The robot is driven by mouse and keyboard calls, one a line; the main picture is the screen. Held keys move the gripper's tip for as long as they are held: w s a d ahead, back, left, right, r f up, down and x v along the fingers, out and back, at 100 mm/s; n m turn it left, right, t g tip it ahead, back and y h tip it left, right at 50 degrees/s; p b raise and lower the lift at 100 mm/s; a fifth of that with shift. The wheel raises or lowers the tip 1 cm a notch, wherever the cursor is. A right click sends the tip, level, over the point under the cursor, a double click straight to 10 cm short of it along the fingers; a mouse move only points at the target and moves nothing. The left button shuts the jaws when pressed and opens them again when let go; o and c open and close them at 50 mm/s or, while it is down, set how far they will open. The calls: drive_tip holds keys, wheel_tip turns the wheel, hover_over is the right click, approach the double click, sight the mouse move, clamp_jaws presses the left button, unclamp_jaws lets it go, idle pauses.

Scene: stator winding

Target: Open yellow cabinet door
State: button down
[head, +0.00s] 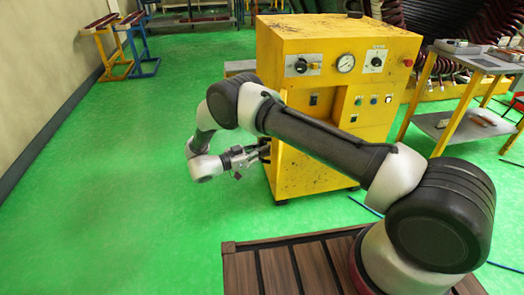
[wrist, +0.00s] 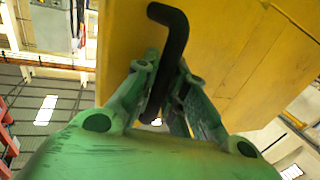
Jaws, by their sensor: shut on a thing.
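The yellow cabinet (head: 330,40) stands in the middle of the head view, with a gauge, knobs and buttons on its front. My gripper (head: 258,156) is at the cabinet's left side, at about mid height. In the wrist view, my gripper's fingers (wrist: 160,105) are closed around a black bent handle (wrist: 172,40). The handle's upper end hooks to the left, and it runs down between the fingers. My arm hides part of the cabinet's front. I cannot tell whether the door stands ajar.
Green floor (head: 130,180) is clear to the left of the cabinet, up to the pale wall (head: 40,70). A grey-topped table with yellow legs (head: 470,62) stands to the right. Yellow and blue stands (head: 125,45) are at the back left.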

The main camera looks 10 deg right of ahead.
drive_tip(key=shift+s+a+f, duration=0.1)
drive_tip(key=shift+s, duration=0.1)
drive_tip(key=c, duration=1.5)
unclamp_jaws()
drive_tip(key=shift+o, duration=0.2)
drive_tip(key=shift+w, duration=0.1)
drive_tip(key=v, duration=1.2)
